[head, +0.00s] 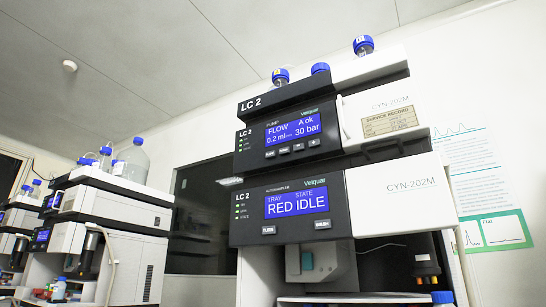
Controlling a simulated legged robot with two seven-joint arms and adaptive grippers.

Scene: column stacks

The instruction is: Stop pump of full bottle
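The LC 2 stack's pump module (250,133) faces me, tilted in my view. Its blue display (293,128) reads FLOW 0.2 ml, A ok, 30 bar. A row of small buttons (284,150) sits under the display; their labels are too small to read surely. On top, blue bottle caps show at the left (281,75), middle (320,68) and right (363,44). The bottle bodies are mostly hidden by the top housing, so their fill cannot be told. Neither gripper is in view.
Another instrument stack (121,211) stands at the left, with a large clear bottle (131,162) and other blue-capped bottles on top. A dark window (195,222) lies between the stacks.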

